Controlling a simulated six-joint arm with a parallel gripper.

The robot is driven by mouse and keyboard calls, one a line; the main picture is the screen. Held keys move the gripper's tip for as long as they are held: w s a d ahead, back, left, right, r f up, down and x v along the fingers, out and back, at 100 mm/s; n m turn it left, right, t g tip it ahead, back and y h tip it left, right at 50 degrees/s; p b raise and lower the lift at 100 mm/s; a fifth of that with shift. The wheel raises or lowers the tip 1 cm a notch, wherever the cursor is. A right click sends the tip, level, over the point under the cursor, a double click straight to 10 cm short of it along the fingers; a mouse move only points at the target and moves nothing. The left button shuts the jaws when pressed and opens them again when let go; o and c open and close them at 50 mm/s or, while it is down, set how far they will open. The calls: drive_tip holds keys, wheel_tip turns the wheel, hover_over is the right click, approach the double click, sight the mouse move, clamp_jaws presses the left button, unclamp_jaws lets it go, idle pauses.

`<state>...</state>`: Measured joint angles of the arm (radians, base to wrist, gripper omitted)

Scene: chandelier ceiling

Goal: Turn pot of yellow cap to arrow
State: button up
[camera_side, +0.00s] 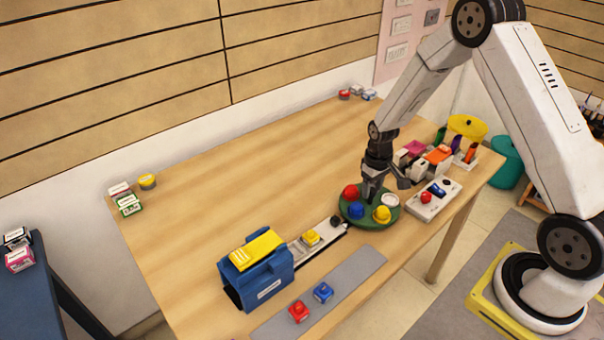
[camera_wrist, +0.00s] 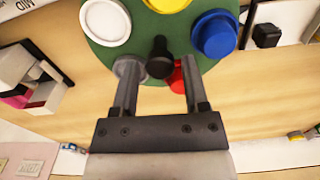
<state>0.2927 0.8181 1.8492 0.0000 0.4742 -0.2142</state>
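A round green turntable (camera_side: 352,218) lies on the table; it also shows in the wrist view (camera_wrist: 143,40). It carries a yellow cap (camera_side: 382,214) at its front, a blue cap (camera_side: 356,211), a red cap (camera_side: 350,191) and a white cap (camera_side: 390,199). The wrist view shows the yellow cap (camera_wrist: 167,4) cut by the top edge, with the red cap (camera_wrist: 177,82) partly hidden by a finger. A black knob (camera_wrist: 160,58) stands at the turntable's centre. My gripper (camera_wrist: 160,62) is open over the turntable, with its fingers on either side of the knob. I cannot make out an arrow.
A blue box (camera_side: 258,285) with a yellow top and a rail holding a yellow piece (camera_side: 310,238) are at left. A grey strip (camera_side: 350,270) with red and blue pieces lies in front. A white switch box (camera_side: 435,205) is close at right. The table's back middle is clear.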

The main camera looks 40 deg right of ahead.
clamp_jaws()
idle(1.2)
